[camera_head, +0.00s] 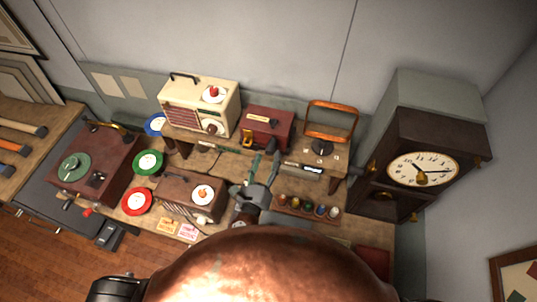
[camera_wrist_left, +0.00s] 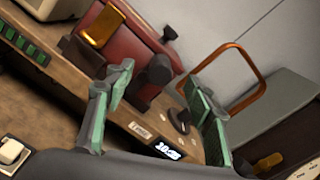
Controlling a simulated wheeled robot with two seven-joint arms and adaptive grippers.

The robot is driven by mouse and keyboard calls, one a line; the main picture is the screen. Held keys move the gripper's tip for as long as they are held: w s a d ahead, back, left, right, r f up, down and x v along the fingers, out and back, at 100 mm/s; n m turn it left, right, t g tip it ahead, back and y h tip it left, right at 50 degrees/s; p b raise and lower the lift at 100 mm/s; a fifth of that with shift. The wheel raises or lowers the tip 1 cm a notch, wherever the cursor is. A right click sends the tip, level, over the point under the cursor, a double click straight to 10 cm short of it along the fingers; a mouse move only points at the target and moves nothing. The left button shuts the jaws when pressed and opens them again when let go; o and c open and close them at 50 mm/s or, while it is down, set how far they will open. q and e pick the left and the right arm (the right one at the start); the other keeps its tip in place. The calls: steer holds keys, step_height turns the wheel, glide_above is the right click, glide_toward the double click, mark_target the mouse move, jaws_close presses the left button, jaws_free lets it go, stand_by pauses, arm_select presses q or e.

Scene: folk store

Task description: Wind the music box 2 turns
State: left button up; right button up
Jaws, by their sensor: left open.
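A dark red box with a gold piece on it, which looks like the music box (camera_head: 262,133), stands on the raised shelf at the centre back. It also shows in the left wrist view (camera_wrist_left: 135,52), at the upper left, with a dark rounded knob (camera_wrist_left: 158,70) on its near side. My left gripper (camera_head: 266,166) is just in front of the box. Its green-padded fingers are spread wide in the left wrist view (camera_wrist_left: 155,103), with nothing between them; the knob shows beyond the gap, apart from both fingers. My right gripper is not in view.
A cream radio (camera_head: 184,106) stands left of the box and an orange-framed stand (camera_head: 331,122) right of it. A lit digital display (camera_wrist_left: 168,151) is on the shelf's front edge. Several small bottles (camera_head: 308,207) stand below. A tall clock (camera_head: 405,140) bounds the right.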

arm_select(q)
steer(key=shift+s+a, duration=0.25)
steer(key=shift+s, duration=0.9)
steer(key=shift+s+a, duration=0.2)
steer(key=shift+s, duration=0.9)
